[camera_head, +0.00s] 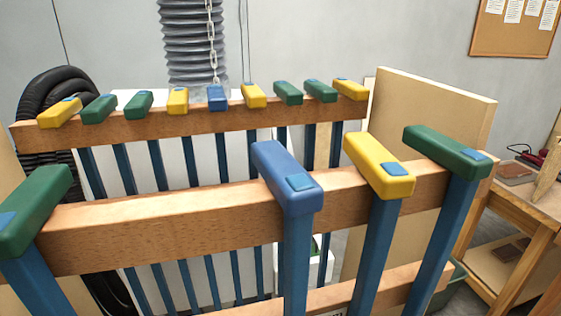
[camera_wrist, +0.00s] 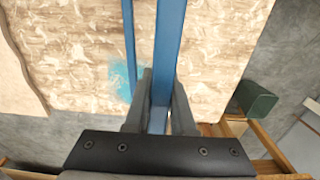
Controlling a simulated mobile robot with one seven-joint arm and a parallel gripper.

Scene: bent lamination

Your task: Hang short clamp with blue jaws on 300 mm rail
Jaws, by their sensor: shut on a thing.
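My gripper (camera_wrist: 160,88) shows only in the wrist view. Its two dark fingers are shut on a blue clamp bar (camera_wrist: 168,40). That clamp's jaws are out of the wrist view, so I cannot tell their colour there. In the head view, a clamp with blue jaws (camera_head: 285,178) sits at the front wooden rail (camera_head: 150,220), its blue bar hanging down. Another blue jaw (camera_head: 217,97) sits on the back wooden rail (camera_head: 150,128). No rail length is readable.
Green and yellow jaws line both rails; a yellow one (camera_head: 378,165) and a green one (camera_head: 447,152) are right of the front blue one. A second blue bar (camera_wrist: 129,45) runs left of the held one. A wooden workbench (camera_head: 520,200) stands at right. A green bin (camera_wrist: 256,101) is on the floor.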

